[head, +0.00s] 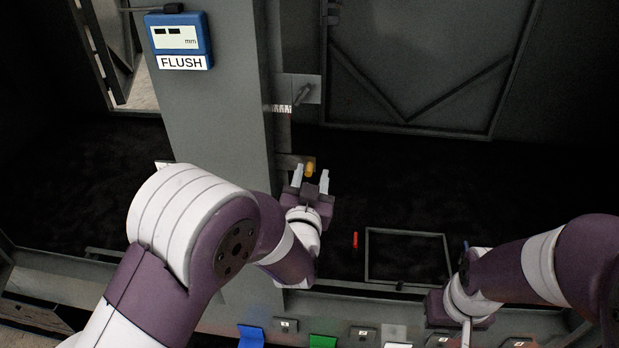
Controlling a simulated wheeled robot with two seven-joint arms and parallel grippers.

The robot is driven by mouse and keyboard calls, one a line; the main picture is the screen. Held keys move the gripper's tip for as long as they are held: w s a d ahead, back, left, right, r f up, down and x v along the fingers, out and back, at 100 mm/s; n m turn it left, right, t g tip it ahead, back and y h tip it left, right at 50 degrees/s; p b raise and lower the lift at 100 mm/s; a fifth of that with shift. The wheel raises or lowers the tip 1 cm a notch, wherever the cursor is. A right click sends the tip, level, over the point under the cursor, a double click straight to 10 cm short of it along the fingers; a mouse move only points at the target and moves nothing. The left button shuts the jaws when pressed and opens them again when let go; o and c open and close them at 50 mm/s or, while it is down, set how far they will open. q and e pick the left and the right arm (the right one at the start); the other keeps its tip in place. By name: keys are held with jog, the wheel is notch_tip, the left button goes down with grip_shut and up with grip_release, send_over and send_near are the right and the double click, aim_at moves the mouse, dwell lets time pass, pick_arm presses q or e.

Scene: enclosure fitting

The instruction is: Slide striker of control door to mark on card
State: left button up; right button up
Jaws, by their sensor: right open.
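My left gripper (311,178) is at the grey post, its two pale fingers apart. An orange knob (310,168) shows just beyond and between its fingertips, on a small bracket (290,161); I cannot tell whether they touch. This may be the striker. A white strip with dark marks (280,108) sits higher on the post edge, beside a plate with a dark lever (303,93). I cannot tell whether the strip is the card. A dark panelled door (420,60) stands behind. My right gripper (466,333) is low at the right, pointing down, its fingertips hard to see.
A blue gauge (178,36) labelled FLUSH is on the grey post (220,110). A red piece (355,240) and a thin rectangular frame (408,230) lie beyond the front rail. Blue (251,336) and green (322,341) tabs line the front edge.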

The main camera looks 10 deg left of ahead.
pick_arm(q)
jog(key=s+b, duration=0.3)
jog(key=s, duration=0.9)
jog(key=shift+s, duration=0.35)
